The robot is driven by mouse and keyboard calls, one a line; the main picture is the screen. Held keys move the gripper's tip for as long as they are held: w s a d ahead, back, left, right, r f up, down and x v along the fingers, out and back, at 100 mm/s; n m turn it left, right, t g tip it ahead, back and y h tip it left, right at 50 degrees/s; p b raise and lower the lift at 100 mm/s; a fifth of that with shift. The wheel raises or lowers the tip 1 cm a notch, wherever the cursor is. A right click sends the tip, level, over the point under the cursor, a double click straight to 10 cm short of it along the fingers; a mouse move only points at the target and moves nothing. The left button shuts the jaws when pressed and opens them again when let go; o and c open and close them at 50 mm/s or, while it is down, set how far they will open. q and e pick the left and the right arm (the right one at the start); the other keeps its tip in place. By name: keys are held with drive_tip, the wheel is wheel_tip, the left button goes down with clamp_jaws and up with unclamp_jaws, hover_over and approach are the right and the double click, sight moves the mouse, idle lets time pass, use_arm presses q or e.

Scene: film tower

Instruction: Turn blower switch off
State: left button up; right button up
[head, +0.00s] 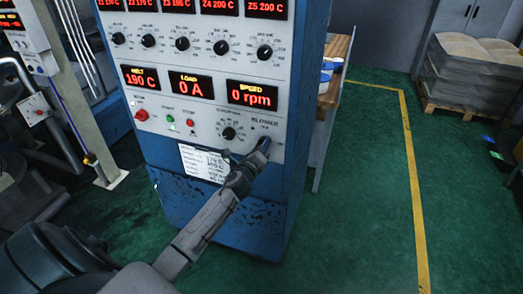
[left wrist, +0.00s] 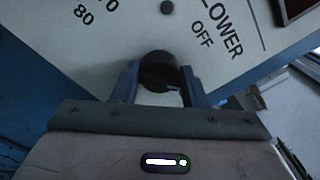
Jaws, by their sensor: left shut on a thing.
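The blower switch is a dark round knob (left wrist: 158,70) at the lower right of the control panel, below the BLOWER label (head: 264,121). In the left wrist view the word OFF (left wrist: 203,33) is printed to the upper right of the knob. A pale mark on the knob points to the lower right, away from OFF. My left gripper (head: 263,146) is shut on the knob, with one finger on each side in the left wrist view (left wrist: 158,80). In the head view the gripper mostly hides the knob. My right gripper is not seen.
The blue cabinet (head: 225,215) carries other knobs, displays and small buttons near my gripper. A table (head: 338,75) stands behind it on the right. Stacked sacks (head: 470,75) sit on a pallet beyond the yellow line (head: 417,190). Green floor at right is mostly clear.

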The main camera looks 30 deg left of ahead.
use_arm(q)
drive_tip(key=shift+f+n+y+b, duration=0.2)
drive_tip(key=shift+n+b, duration=1.4)
drive_tip(key=shift+n, duration=1.2)
drive_tip(key=shift+f+n+y+b, duration=0.15)
drive_tip(key=shift+n+b, duration=1.45)
drive_tip(key=shift+n, duration=1.2)
drive_tip(key=o, duration=0.9)
drive_tip(key=shift+r, duration=0.1)
drive_tip(key=shift+o, duration=0.2)
drive_tip(key=b+v, duration=0.2)
drive_tip(key=v, duration=0.8)
drive_tip(key=shift+s+b, duration=0.35)
drive_tip(key=shift+s, duration=0.05)
